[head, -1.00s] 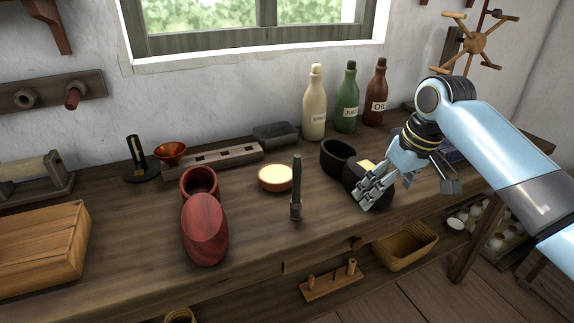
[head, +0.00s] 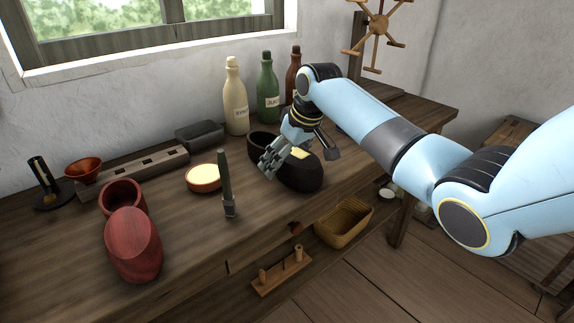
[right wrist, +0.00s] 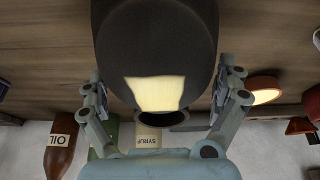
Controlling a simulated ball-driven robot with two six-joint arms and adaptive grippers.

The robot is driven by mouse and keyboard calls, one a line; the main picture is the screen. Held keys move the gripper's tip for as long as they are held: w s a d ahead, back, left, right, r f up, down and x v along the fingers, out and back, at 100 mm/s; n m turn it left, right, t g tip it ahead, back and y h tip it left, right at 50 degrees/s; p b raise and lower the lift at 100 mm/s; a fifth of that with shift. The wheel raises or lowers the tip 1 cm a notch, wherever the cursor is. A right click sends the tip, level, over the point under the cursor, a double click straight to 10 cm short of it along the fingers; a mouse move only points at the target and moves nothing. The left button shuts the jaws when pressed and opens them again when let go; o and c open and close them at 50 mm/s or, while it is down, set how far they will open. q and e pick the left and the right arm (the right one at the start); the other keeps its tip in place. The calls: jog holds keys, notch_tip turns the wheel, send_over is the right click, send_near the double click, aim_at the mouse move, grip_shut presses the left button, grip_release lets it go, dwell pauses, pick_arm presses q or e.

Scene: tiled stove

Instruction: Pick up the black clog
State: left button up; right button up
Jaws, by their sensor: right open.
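The black clog (head: 302,178) lies on the wooden bench, its rounded toe toward the front edge and its round opening toward the back left. A pale yellow patch shows on its top. My right gripper (head: 297,156) is open above the clog, one finger at its left side and the other at its right. In the right wrist view the dark clog (right wrist: 160,45) fills the upper middle between the two spread fingers (right wrist: 162,88), with gaps showing. Whether a finger touches it I cannot tell. My left gripper is not in view.
Close to the left stand an upright dark-handled tool (head: 226,185) and a bowl (head: 203,178). Bottles of syrup (head: 235,105), juice (head: 268,92) and oil stand behind. A red clog (head: 133,245) lies at left. A basket (head: 343,224) sits below the bench's front.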

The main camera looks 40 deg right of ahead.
jog(key=shift+f, duration=0.1)
jog(key=c, duration=1.5)
